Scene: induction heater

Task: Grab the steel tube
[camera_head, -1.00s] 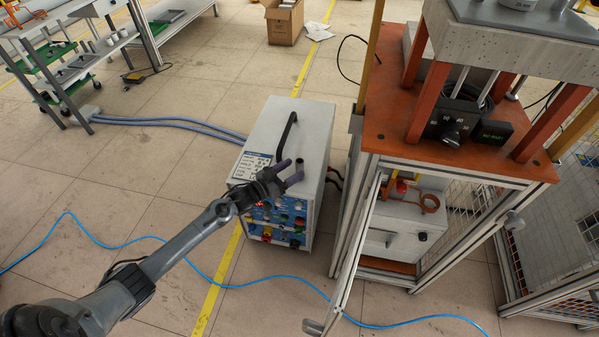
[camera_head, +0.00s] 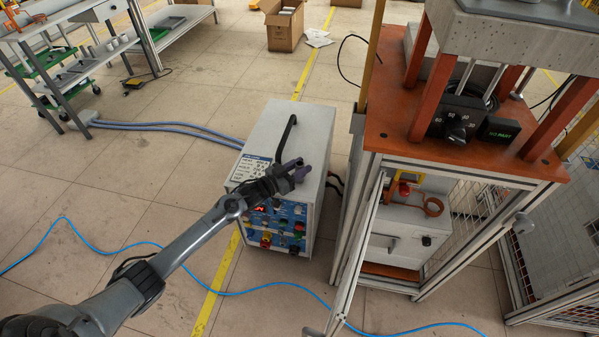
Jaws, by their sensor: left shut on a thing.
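My left gripper (camera_head: 297,172) is shut at the right side of the top of the white-grey control cabinet (camera_head: 270,130). My right gripper is not in view.
The cabinet has a black handle (camera_head: 286,138) on top, close to my fingers. A blue hose (camera_head: 150,243) crosses the floor.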

